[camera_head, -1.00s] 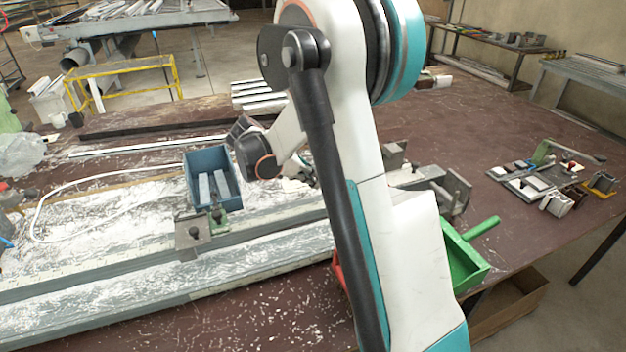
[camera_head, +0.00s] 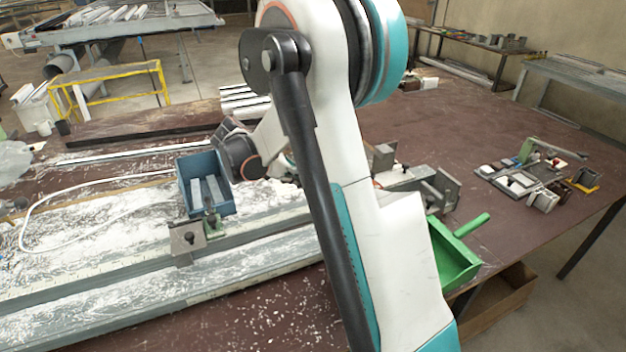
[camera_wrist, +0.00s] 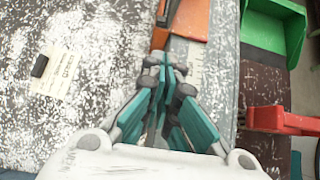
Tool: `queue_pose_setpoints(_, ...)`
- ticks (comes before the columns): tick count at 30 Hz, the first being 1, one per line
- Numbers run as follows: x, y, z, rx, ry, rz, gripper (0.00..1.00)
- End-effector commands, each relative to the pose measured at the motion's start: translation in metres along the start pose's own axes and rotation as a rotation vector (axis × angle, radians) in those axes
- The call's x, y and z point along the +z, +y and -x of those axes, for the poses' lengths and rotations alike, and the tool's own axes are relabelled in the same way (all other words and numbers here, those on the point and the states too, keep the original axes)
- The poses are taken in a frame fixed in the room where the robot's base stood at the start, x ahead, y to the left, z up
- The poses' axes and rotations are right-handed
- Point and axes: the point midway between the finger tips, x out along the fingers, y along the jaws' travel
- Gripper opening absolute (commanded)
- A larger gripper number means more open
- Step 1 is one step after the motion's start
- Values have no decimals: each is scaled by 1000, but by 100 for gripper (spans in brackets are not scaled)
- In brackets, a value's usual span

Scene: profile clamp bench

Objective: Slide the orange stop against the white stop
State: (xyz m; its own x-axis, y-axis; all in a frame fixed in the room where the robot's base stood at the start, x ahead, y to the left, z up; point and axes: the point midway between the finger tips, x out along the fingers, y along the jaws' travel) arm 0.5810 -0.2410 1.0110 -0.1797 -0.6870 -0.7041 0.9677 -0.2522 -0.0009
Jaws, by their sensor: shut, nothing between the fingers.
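The orange stop (camera_wrist: 188,20) shows at the top of the wrist view, on a scaled metal rail (camera_wrist: 192,62), partly cut off by the frame edge. My gripper (camera_wrist: 165,72), with teal fingers, is shut and empty just below the orange stop in that view. Whether the fingertips touch it I cannot tell. In the head view my arm hides the gripper and the orange stop. A grey stop block with a dark knob (camera_head: 187,238) sits on the long rail there. I cannot make out a white stop in either view.
A red clamp part (camera_wrist: 275,120) and a green dustpan (camera_wrist: 272,22) lie right of the rail; the dustpan also shows in the head view (camera_head: 455,255). A blue bin (camera_head: 205,180) stands behind the rail. White chips cover the bench. The brown tabletop at back right has clear room.

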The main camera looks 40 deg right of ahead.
Motion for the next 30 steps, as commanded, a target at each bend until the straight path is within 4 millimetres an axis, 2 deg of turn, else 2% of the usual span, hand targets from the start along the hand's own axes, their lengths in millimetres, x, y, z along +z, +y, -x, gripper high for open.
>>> queue_pose_setpoints(1, 4, 0, 16, 1, 0, 1, 0)
queue_pose_setpoints(6, 3, 0, 51, 1, 0, 1, 0)
queue_pose_setpoints(13, 2, 0, 78, 0, 0, 0, 0)
queue_pose_setpoints(17, 7, -1, 79, -9, 33, 2, 0)
queue_pose_setpoints(24, 31, 0, 56, -31, 346, 12, 0)
queue_pose_setpoints(30, 39, 4, 48, -5, 524, -1, 0)
